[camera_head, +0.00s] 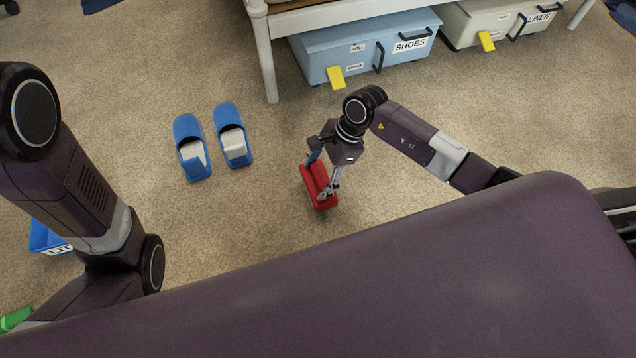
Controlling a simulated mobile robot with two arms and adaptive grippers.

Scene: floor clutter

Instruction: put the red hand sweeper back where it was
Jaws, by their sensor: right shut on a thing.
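The red hand sweeper (318,191) is near the middle of the view, over the beige carpet. My right gripper (323,180) is shut on it from above, and its fingers cover part of the sweeper. I cannot tell whether the sweeper touches the floor or hangs just above it. My left arm comes in at the left edge, but its gripper is out of view.
Blue slippers (192,148) lie left of the sweeper. A blue SHOES box (365,48) and a pale LINEN box (480,22) sit under a white-legged frame (262,50). A blue bin (45,238) is partly hidden at left. Carpet around the sweeper is clear.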

